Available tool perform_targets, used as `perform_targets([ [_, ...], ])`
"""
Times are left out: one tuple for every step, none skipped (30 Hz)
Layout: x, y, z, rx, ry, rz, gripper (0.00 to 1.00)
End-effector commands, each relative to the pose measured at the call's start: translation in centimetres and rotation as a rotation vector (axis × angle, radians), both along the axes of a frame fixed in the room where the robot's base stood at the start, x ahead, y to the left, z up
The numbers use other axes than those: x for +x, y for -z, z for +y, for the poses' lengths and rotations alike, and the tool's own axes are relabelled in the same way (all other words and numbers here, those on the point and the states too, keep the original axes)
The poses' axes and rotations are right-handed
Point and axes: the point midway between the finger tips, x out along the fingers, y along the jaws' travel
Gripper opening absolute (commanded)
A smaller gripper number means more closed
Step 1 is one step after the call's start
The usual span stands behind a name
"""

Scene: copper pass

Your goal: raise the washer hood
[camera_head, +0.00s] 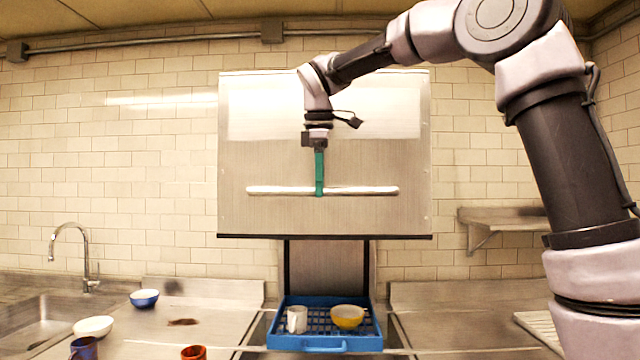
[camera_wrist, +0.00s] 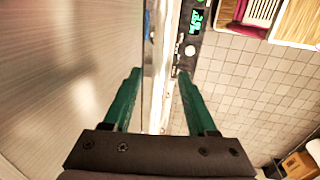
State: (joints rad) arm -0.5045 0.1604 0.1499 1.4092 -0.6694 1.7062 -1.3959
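The washer hood (camera_head: 270,215) is a large steel box with a pale upper part. It stands raised high on the back wall, with an open gap between its dark lower edge and the rack beneath. A white horizontal bar handle (camera_head: 360,190) runs across its front. My gripper (camera_head: 319,193) points down at the middle of the handle, and its green fingers overlap the bar. In the wrist view my gripper (camera_wrist: 158,73) has its fingers apart, the hood panel (camera_wrist: 60,80) on the left and a pale strip between them. Firm contact with the bar is not clear.
A blue rack (camera_head: 312,343) under the hood holds a white mug (camera_head: 297,319) and a yellow bowl (camera_head: 347,316). Bowls, cups and a sink (camera_head: 40,325) are at the left. A wall shelf (camera_head: 500,217) is at the right.

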Motion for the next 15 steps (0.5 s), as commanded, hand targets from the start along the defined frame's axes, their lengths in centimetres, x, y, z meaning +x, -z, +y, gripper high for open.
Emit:
perform_targets([
  [0.0, 0.0, 0.0, 0.000, 0.000, 0.000, 0.57],
  [0.0, 0.0, 0.0, 0.000, 0.000, 0.000, 0.57],
  [0.0, 0.0, 0.0, 0.000, 0.000, 0.000, 0.57],
  [0.0, 0.0, 0.0, 0.000, 0.000, 0.000, 0.57],
  [0.0, 0.0, 0.0, 0.000, 0.000, 0.000, 0.57],
  [0.0, 0.0, 0.0, 0.000, 0.000, 0.001, 0.57],
  [0.0, 0.0, 0.0, 0.000, 0.000, 0.000, 0.57],
  [0.0, -0.1, 0.0, 0.000, 0.001, 0.000, 0.57],
  [0.0, -0.3, 0.0, 0.000, 0.001, 0.000, 0.57],
  [-0.1, -0.6, 0.0, 0.000, 0.000, -0.001, 0.57],
  [-0.1, -0.9, 0.0, 0.001, 0.001, -0.002, 0.57],
  [-0.2, -1.5, 0.0, 0.001, 0.001, -0.002, 0.57],
  [-0.3, -2.0, 0.0, 0.001, 0.000, -0.003, 0.57],
  [-0.4, -2.5, 0.1, 0.002, 0.001, -0.003, 0.57],
  [-0.6, -3.3, 0.1, 0.002, 0.002, -0.002, 0.57],
])
